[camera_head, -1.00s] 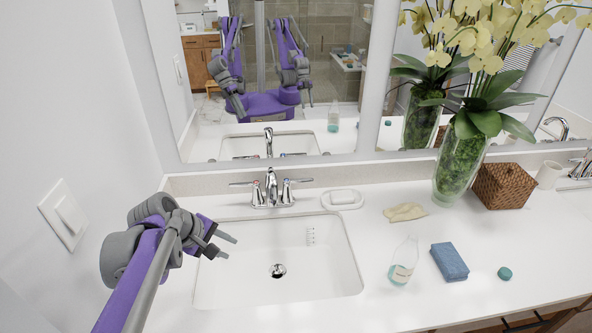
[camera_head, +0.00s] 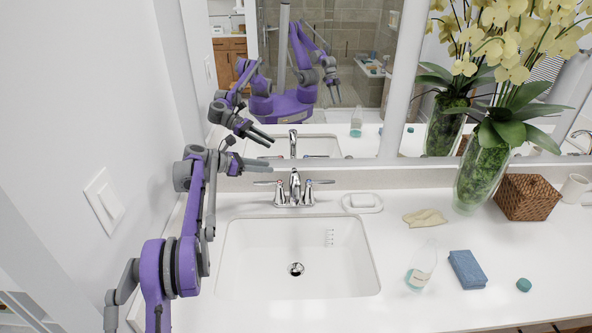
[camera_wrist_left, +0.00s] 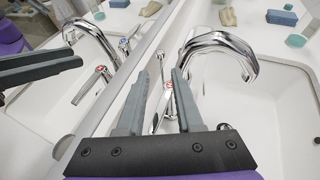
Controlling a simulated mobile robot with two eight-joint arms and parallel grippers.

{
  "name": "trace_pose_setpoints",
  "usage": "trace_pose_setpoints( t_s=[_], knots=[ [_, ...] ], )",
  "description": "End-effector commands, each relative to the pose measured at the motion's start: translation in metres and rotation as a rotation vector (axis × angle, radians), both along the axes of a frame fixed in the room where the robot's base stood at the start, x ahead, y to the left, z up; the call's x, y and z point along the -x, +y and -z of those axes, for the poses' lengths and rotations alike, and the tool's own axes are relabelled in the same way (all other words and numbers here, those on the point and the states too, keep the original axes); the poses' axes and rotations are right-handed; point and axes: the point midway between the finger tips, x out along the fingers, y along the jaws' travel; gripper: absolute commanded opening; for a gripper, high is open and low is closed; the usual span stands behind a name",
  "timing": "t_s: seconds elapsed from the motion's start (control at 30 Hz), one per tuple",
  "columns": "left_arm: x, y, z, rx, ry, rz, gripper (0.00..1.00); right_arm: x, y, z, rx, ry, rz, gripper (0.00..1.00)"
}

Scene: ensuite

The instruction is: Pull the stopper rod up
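The chrome faucet (camera_head: 295,190) stands behind the white sink (camera_head: 230,262), with a lever handle on each side. My left gripper (camera_head: 264,164) is above and behind the faucet's left handle, close to the mirror. In the left wrist view its fingers (camera_wrist_left: 160,72) are apart with nothing held. A red-marked handle (camera_wrist_left: 168,88) shows between them, and the curved spout (camera_wrist_left: 228,45) is just right of them. A thin upright piece shows between the fingertips; I cannot tell whether it is the stopper rod. The drain stopper (camera_head: 295,269) sits in the basin. My right gripper shows only as a small reflection.
The mirror (camera_head: 380,100) rises close behind the faucet. A soap dish (camera_head: 362,202), cloth (camera_head: 425,218), bottle (camera_head: 421,266), blue sponge (camera_head: 467,269), vase (camera_head: 481,178) and wicker basket (camera_head: 528,197) stand to the right. A wall with a switch (camera_head: 105,201) is at left.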

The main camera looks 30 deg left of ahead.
Motion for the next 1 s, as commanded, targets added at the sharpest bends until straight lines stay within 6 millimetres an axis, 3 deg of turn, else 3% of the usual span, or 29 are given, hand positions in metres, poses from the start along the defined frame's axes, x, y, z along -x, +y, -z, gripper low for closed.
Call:
trace_pose_setpoints(
  t_s=[0.3,0.5,0.9,0.93,1.0],
  knots=[
    [-0.046,-0.034,0.021,-0.002,-0.002,0.004,0.35,-0.004,0.0,-0.011,0.0,-0.008,0.0,0.5],
    [-0.066,-0.049,0.032,-0.003,-0.001,0.005,0.35,-0.006,0.0,-0.015,0.0,-0.011,0.0,0.5],
    [-0.072,-0.053,0.037,-0.004,0.0,0.002,0.35,-0.006,0.0,-0.016,0.0,-0.012,0.0,0.5],
    [-0.072,-0.053,0.037,-0.004,0.0,0.002,0.33,-0.006,0.0,-0.016,0.0,-0.012,0.0,0.5],
    [-0.072,-0.053,0.037,-0.004,0.0,0.002,0.21,-0.006,0.0,-0.016,0.0,-0.012,0.0,0.5]
  ],
)
